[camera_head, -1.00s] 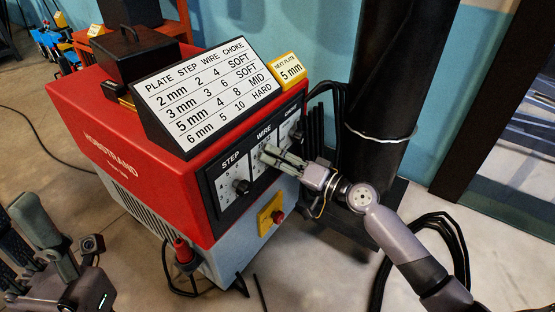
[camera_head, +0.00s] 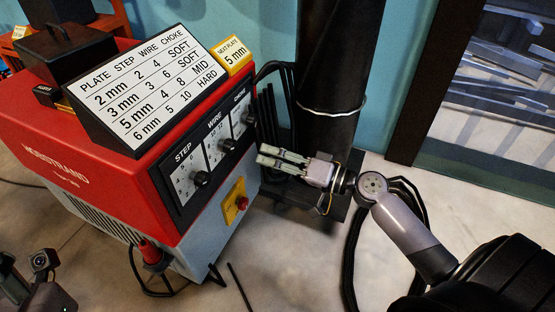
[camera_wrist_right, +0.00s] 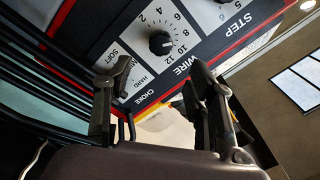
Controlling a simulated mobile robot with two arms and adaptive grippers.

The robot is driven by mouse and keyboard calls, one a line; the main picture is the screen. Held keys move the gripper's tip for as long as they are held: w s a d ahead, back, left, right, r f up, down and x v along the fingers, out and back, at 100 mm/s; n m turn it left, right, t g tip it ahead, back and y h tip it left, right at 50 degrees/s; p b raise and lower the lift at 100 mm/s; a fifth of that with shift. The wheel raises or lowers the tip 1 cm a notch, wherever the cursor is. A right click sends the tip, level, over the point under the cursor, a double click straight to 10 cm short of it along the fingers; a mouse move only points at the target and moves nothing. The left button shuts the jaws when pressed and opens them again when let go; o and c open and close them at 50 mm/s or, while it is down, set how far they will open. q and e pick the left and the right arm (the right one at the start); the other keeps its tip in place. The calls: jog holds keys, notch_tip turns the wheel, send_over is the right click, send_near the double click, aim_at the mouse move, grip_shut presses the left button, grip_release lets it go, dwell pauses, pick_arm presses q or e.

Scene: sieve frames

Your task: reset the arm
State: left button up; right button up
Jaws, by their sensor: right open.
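My right gripper (camera_head: 268,156) is in front of the red and grey welding machine (camera_head: 100,190), to the right of its dial panel, apart from the dials. Its fingers are apart and empty. In the right wrist view my right gripper (camera_wrist_right: 160,95) has the WIRE dial (camera_wrist_right: 160,42) beyond its fingertips. The panel carries a STEP dial (camera_head: 202,179), a WIRE dial and a CHOKE dial (camera_head: 249,119). Part of my left gripper (camera_head: 25,285) shows at the lower left corner; its fingertips are cut off by the frame.
A sign table (camera_head: 150,85) and a yellow "5 mm" plate sign (camera_head: 234,54) stand on the machine. A red button on a yellow plate (camera_head: 241,202) sits below the dials. A dark column (camera_head: 335,80) and black cables stand behind my right arm. Floor in front is mostly clear.

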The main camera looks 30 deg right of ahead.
jog(key=shift+s+d, duration=0.3)
jog(key=shift+s, duration=0.15)
